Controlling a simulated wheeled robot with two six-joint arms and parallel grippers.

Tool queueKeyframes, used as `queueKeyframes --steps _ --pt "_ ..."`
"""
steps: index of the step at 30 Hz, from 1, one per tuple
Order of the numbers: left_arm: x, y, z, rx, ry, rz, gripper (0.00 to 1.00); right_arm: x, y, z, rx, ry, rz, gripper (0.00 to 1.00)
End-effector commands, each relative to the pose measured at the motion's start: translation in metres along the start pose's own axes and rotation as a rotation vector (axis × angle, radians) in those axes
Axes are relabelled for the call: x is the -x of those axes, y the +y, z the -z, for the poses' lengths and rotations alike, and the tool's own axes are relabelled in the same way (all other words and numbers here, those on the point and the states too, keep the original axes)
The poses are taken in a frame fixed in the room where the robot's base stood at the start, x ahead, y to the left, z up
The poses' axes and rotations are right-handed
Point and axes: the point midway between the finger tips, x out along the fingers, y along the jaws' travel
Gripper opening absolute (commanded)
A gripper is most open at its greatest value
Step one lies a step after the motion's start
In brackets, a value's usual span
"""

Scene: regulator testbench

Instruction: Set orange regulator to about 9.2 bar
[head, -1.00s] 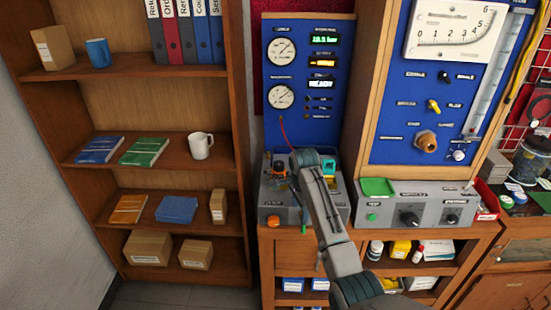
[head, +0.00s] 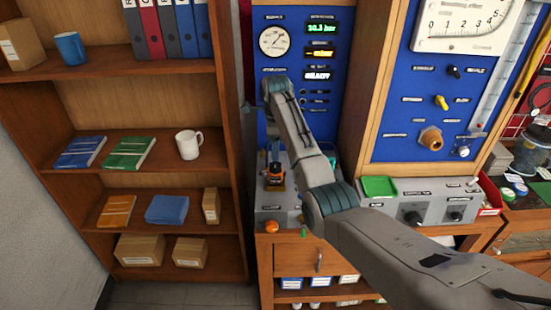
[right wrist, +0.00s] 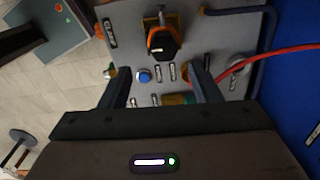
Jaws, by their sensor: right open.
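The orange regulator (head: 274,178), with a dark knob, stands on the grey bench unit (head: 290,213) below the blue gauge panel. In the right wrist view the regulator (right wrist: 163,42) lies just beyond the fingers, its black knob facing the camera. My right gripper (right wrist: 160,73) is open and empty, with a gap between its fingers and the knob. In the head view my right arm hides most of the gripper. A green display (head: 322,28) reads about 10 bar; its last digit is unclear. The upper round gauge (head: 274,41) is visible; the lower one is hidden behind my arm. My left gripper is not in view.
A blue button (right wrist: 144,76) sits near the fingers in the wrist view, and a red hose (right wrist: 270,55) runs to the right. An orange button (head: 271,227) is on the unit's front. A second grey unit with a green tray (head: 380,186) stands to the right.

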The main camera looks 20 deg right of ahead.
Motion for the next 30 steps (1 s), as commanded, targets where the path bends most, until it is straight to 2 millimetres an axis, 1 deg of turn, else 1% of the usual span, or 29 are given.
queueKeyframes --steps 1,3,6,8,12,15,16,22,23,27,29,30 --pt "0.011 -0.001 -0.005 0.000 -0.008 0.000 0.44 -0.006 0.001 0.001 0.000 0.002 -0.004 0.57" --pt "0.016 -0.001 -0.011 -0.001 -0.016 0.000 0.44 -0.019 0.001 0.001 0.000 0.002 -0.004 0.57" --pt "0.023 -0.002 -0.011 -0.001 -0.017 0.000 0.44 -0.037 0.001 0.001 0.001 0.001 -0.003 0.57" --pt "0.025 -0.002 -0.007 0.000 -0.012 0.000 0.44 -0.045 0.000 0.001 0.001 0.001 -0.002 0.57" --pt "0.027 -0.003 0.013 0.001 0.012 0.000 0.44 -0.059 0.000 0.001 0.001 0.001 -0.001 0.57" --pt "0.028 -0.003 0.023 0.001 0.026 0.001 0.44 -0.064 0.000 0.000 0.001 0.000 0.001 0.57" --pt "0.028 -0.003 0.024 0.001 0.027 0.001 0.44 -0.065 0.000 0.000 0.001 0.000 0.001 0.57" --pt "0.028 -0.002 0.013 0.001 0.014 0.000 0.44 -0.065 0.000 0.000 0.001 0.000 0.002 0.57" --pt "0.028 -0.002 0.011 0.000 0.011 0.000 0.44 -0.065 0.000 0.000 0.001 0.000 0.002 0.55" --pt "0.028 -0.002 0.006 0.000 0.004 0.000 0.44 -0.065 0.000 0.000 0.001 0.000 0.002 0.28" --pt "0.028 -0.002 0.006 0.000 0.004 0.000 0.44 -0.065 0.000 0.000 0.001 0.000 0.002 0.16" --pt "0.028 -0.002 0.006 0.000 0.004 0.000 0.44 -0.065 0.000 0.000 0.001 0.000 0.002 0.12"
